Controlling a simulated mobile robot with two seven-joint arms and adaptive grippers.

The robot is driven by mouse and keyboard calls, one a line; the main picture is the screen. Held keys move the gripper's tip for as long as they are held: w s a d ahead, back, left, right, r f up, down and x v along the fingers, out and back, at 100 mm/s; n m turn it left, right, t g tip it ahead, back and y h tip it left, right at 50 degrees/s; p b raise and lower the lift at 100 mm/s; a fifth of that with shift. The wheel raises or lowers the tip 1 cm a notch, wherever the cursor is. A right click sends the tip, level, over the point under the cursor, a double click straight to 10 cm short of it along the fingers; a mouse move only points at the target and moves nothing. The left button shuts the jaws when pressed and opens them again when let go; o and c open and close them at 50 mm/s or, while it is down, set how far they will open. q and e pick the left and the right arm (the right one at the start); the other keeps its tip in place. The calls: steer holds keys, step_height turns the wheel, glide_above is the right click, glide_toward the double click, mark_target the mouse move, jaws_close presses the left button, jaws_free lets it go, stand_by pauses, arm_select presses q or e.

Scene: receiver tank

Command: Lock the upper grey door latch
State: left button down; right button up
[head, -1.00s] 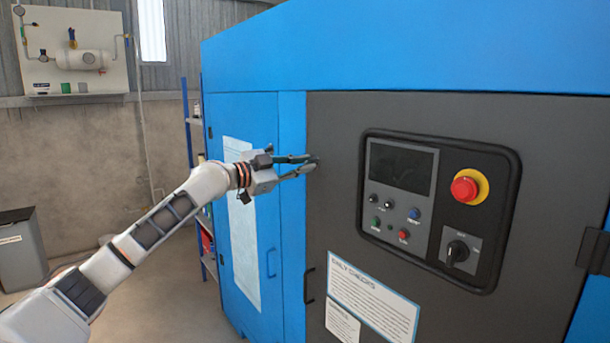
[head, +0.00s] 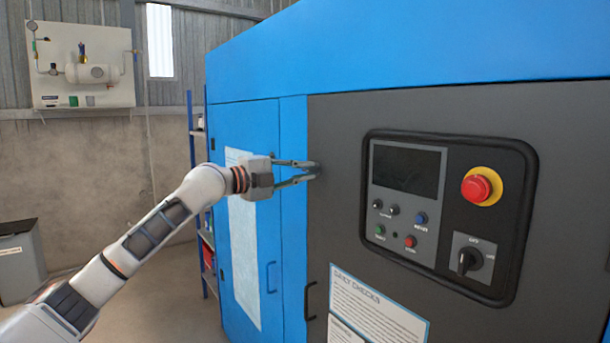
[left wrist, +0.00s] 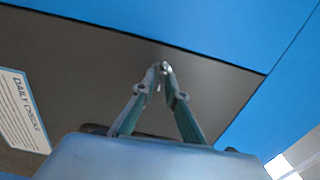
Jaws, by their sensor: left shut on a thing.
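The dark grey door (head: 340,235) of the blue cabinet faces me at the right of the head view. My left gripper (head: 315,170) reaches in from the left at the door's upper left edge. Its fingers are shut on the upper grey door latch, which is mostly hidden by the fingertips in the head view. In the left wrist view, a small metallic bit of the latch (left wrist: 164,65) shows between the fingertips (left wrist: 163,74), against the grey door. Whether it is turned to locked cannot be told. My right gripper is not in view.
A control panel (head: 452,150) with a red emergency button (head: 481,187) and a rotary switch (head: 470,260) is to the right. A door handle (head: 309,301) sits below the gripper. A blue door (head: 250,270) is left, with a shelf (head: 197,150) and bin (head: 20,260) beyond.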

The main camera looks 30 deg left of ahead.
arm_select(q)
steer(key=shift+m, duration=0.4)
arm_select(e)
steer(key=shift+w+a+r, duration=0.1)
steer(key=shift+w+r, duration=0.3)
arm_select(q)
steer(key=c, duration=2.2)
jaws_free()
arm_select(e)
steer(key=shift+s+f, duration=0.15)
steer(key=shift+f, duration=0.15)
arm_select(q)
steer(key=shift+s, duration=0.2)
steer(key=shift+v, duration=3.6)
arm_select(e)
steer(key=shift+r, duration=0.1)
